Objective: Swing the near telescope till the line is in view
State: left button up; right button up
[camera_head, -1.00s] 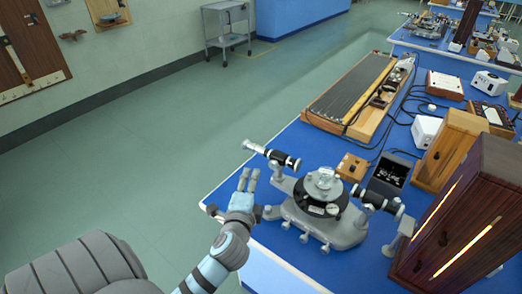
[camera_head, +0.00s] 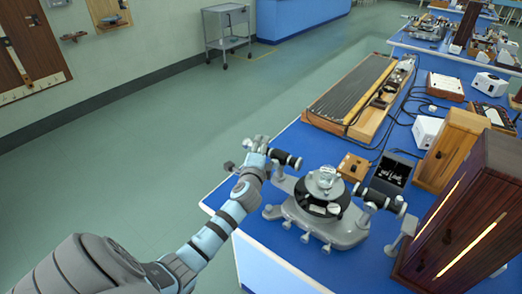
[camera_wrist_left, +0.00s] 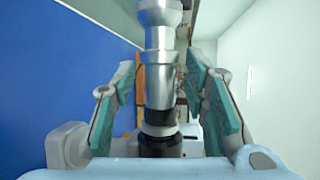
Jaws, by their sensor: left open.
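The spectrometer (camera_head: 318,205) stands on the blue bench, with a grey base, a black round table and a small clear piece on top. Its near telescope (camera_head: 287,159) is a black and silver tube at the upper left of the instrument. A second tube (camera_head: 384,200) points toward the dark wooden cabinet. My left gripper (camera_head: 257,145) is at the telescope's outer end and partly hides it. In the left wrist view the silver and black tube (camera_wrist_left: 162,85) lies between my two open teal-padded fingers, with gaps visible beside it. The right gripper is out of view.
The dark cabinet (camera_head: 470,215) with a bright slit stands close on the right. A small wooden block (camera_head: 353,167) and a black open box (camera_head: 392,172) sit behind the spectrometer. A long wooden frame (camera_head: 352,95) lies farther back. The floor left of the bench is clear.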

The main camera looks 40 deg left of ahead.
pick_arm(q)
grip_shut()
jog(key=shift+s+d, duration=0.1)
jog(key=shift+s, duration=0.1)
jog(key=s+d+n+g+y, duration=0.4)
jog(key=s+n+g+y, duration=0.2)
jog(key=s, duration=0.5)
jog(key=shift+d+g+b, duration=0.4)
jog(key=shift+f, duration=0.1)
